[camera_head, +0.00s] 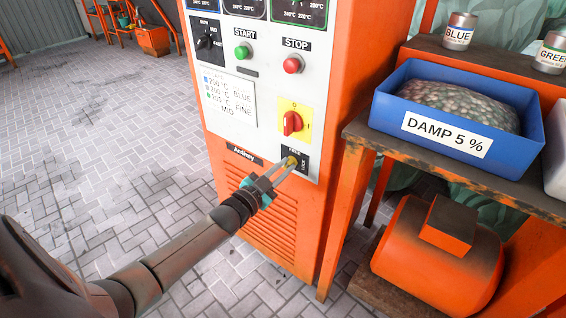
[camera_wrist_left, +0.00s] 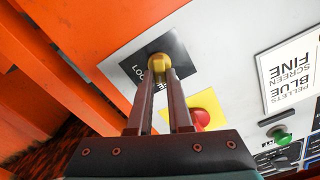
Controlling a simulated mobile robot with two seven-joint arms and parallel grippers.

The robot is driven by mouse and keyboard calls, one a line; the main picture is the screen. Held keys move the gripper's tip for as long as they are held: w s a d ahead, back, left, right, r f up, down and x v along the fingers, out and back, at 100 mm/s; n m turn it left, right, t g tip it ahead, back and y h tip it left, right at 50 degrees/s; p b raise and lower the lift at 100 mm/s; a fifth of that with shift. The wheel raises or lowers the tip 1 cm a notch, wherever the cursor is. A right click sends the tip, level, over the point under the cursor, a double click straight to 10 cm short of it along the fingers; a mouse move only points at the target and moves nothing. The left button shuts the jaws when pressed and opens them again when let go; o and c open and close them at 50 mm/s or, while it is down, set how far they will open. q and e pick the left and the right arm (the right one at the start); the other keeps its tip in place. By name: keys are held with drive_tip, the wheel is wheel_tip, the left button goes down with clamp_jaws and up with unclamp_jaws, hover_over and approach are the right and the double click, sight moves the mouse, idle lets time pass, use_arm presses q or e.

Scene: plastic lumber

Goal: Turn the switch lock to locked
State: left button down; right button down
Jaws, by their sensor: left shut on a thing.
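The switch lock is a small brass-coloured knob (camera_head: 290,162) on a black plate (camera_head: 301,163) low on the white control panel. The plate has white lettering, and the word LOCK shows on it. In the left wrist view the knob (camera_wrist_left: 158,63) sits between the tips of my left gripper. My left gripper (camera_head: 284,168) is shut on the knob, its two fingers reaching up to the panel from below left. The fingers also show in the left wrist view (camera_wrist_left: 160,78). I cannot make out which way the knob is turned. My right gripper is not in view.
A red rotary switch (camera_head: 292,123) on a yellow plate sits just above the lock. Green START (camera_head: 242,52) and red STOP (camera_head: 293,64) buttons are higher up. A bench (camera_head: 420,160) with a blue bin (camera_head: 390,108) stands to the right. The paved floor at left is clear.

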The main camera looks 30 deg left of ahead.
use_arm(q)
drive_tip(key=m+p, duration=0.1)
drive_tip(key=m, duration=0.1)
drive_tip(key=shift+d+m, duration=0.1)
drive_tip(key=shift+m, duration=0.3)
drive_tip(key=m, duration=0.9)
drive_tip(key=shift+d+f+m, duration=0.15)
drive_tip(key=shift+f+m, duration=0.25)
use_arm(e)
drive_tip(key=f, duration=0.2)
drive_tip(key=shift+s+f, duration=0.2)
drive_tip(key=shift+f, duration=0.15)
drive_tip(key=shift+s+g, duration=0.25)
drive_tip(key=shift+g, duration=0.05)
use_arm(q)
drive_tip(key=c, duration=0.8)
unclamp_jaws()
drive_tip(key=shift+c, duration=0.2)
